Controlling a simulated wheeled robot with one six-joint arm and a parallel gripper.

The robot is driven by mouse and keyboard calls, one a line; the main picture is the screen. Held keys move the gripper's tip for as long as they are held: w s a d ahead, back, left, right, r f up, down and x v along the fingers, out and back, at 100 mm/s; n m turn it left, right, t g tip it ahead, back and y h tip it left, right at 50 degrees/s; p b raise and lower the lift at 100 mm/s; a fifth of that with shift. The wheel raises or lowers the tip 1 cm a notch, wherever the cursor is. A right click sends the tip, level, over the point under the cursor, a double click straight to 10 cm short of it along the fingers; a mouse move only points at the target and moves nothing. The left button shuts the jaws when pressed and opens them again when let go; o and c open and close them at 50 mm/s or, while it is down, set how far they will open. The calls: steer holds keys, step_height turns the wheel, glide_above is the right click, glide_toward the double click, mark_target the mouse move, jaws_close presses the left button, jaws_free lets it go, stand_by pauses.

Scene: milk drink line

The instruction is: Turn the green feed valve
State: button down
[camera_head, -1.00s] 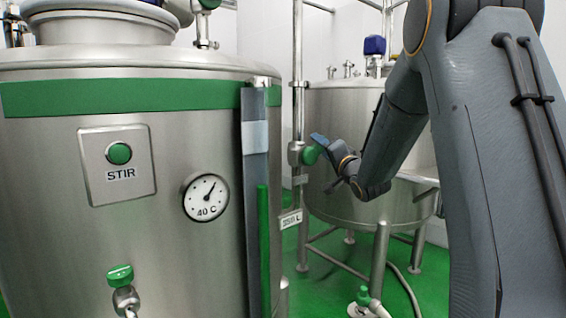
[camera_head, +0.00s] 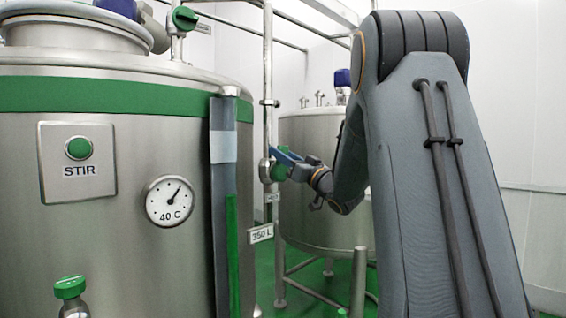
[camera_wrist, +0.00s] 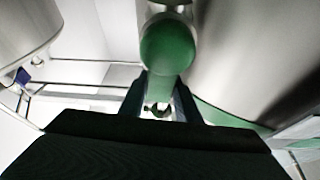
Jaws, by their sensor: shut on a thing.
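The green feed valve (camera_head: 279,171) sits on the vertical steel pipe between the two tanks. In the wrist view its round green hub (camera_wrist: 167,47) is at the top centre, with a green handle running down between my fingers. My gripper (camera_head: 287,155) is at the valve, coming from the right, with its blue fingers against the green part. In the wrist view my gripper (camera_wrist: 161,98) is shut on the handle, one dark finger on each side. How far the valve is turned cannot be told.
A large steel tank (camera_head: 130,240) with a STIR button (camera_head: 79,148), a dial (camera_head: 170,201) and a level gauge (camera_head: 223,180) stands close on the left. A second tank (camera_head: 312,135) is behind. Other green valves are at the top (camera_head: 185,18) and lower left (camera_head: 70,287).

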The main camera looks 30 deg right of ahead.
steer(key=shift+s+a+r+n+y+b, duration=0.1)
steer(key=shift+a+r+n+y+b, duration=0.15)
steer(key=shift+n, duration=0.2)
steer(key=shift+n+y+b, duration=0.1)
steer(key=shift+n+y, duration=0.25)
steer(key=shift+n, duration=0.1)
steer(key=c, duration=1.3)
jaws_free()
steer(key=shift+a, duration=0.1)
steer(key=shift+c, duration=0.2)
steer(key=shift+f, duration=0.1)
steer(key=shift+s+d+f, duration=0.25)
steer(key=shift+s, duration=0.15)
steer(key=b+v, duration=0.1)
steer(key=v, duration=0.5)
steer(key=shift+s, duration=0.45)
steer(key=shift+f, duration=0.1)
